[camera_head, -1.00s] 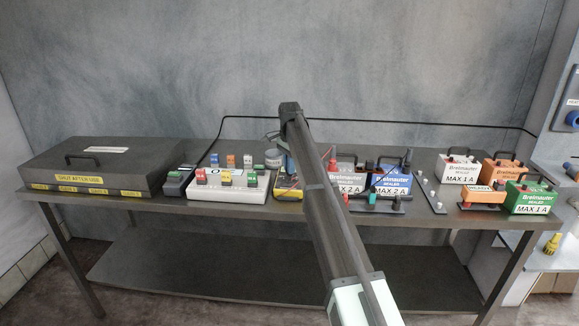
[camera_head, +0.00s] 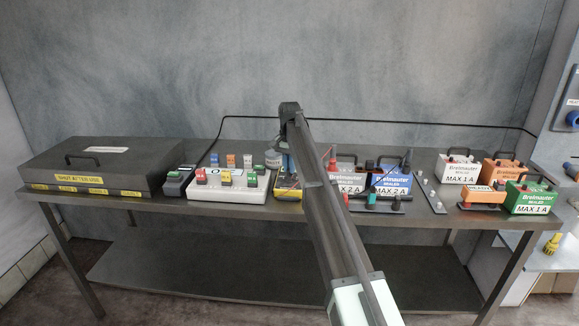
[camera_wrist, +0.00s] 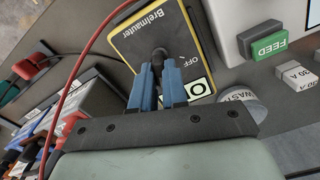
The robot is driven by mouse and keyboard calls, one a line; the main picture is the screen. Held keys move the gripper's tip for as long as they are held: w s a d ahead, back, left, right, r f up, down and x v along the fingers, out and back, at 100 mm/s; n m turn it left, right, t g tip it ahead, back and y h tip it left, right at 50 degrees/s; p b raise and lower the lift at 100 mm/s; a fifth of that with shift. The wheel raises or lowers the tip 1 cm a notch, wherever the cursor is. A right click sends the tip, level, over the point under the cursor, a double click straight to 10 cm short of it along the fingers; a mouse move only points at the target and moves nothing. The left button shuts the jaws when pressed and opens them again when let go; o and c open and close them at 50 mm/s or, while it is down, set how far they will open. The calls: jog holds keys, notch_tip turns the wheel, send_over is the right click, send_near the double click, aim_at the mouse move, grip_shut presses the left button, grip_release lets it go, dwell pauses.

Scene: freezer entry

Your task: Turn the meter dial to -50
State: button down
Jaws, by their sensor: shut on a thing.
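The meter, a black case with a yellow rim marked "Brelmauter" and "OFF" (camera_wrist: 140,38), lies on the bench in the wrist view. In the head view the meter (camera_head: 287,193) is partly hidden behind my arm. The black dial knob (camera_wrist: 159,55) sits on its face. My gripper (camera_wrist: 160,72) has its two blue fingers shut on the dial, one on each side. The fingers cover much of the dial, so its pointer and scale cannot be read. In the head view my gripper (camera_head: 284,155) is over the meter and mostly hidden.
A red lead (camera_wrist: 78,62) runs from the meter. A white box with a green FEED block (camera_wrist: 263,43) stands close by, as does a grey "WASTE" pot (camera_wrist: 240,97). White (camera_head: 346,180) and blue (camera_head: 392,180) MAX 2 A boxes are to the right. A black case (camera_head: 100,168) fills the bench's left end.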

jog(key=n, duration=1.3)
jog(key=shift+n, duration=0.4)
dwell(0.3)
jog(key=c, duration=1.1)
grip_release()
jog(key=shift+c, duration=0.2)
notch_tip(320, 180, up, 14)
jog(key=shift+f, duration=0.15)
